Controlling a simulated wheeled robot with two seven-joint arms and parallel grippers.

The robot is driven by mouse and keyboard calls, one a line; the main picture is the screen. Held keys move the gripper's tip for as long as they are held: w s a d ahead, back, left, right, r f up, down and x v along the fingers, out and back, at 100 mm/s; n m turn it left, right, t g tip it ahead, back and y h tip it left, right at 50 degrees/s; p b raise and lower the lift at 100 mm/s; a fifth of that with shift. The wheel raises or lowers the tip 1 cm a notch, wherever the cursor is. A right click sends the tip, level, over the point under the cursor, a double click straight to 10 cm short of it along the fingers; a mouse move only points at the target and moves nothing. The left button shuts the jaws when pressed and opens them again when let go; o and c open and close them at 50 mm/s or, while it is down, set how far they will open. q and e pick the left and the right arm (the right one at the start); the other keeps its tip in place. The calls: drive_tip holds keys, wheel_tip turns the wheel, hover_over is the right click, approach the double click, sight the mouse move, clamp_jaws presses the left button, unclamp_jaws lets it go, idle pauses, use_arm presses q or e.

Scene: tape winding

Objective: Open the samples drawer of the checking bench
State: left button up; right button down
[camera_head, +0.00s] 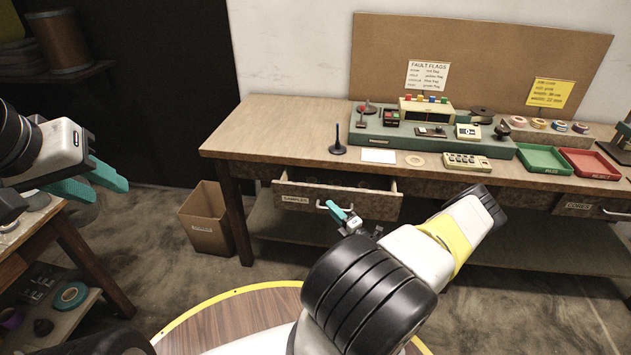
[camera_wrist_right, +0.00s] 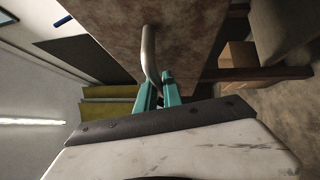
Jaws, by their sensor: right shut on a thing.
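The samples drawer (camera_head: 379,204) of the checking bench (camera_head: 270,120) stands partly pulled out, with its dim inside showing behind the front panel. Its front bears a "SAMPLES" label (camera_head: 295,200) and a metal bar handle (camera_head: 322,205). My right gripper (camera_head: 342,213) is at the handle, shut on it. In the right wrist view the curved handle (camera_wrist_right: 148,48) runs down between the teal fingers (camera_wrist_right: 157,92). My left gripper (camera_head: 108,186) is open and empty at the far left, away from the bench.
A cardboard bin (camera_head: 207,218) stands on the floor left of the bench. The cores drawer (camera_head: 577,207) is at the right. Green (camera_head: 544,160) and red (camera_head: 597,164) trays and checking gear sit on the bench top. Floor in front of the samples drawer's left part is clear.

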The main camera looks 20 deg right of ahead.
drive_tip(key=s+a, duration=0.8)
drive_tip(key=s, duration=0.5)
drive_tip(key=shift+s+a, duration=0.15)
drive_tip(key=shift+s, duration=0.1)
drive_tip(key=c, duration=1.8)
unclamp_jaws()
drive_tip(key=shift+s, duration=0.1)
drive_tip(key=v, duration=0.7)
drive_tip(key=shift+s, duration=0.3)
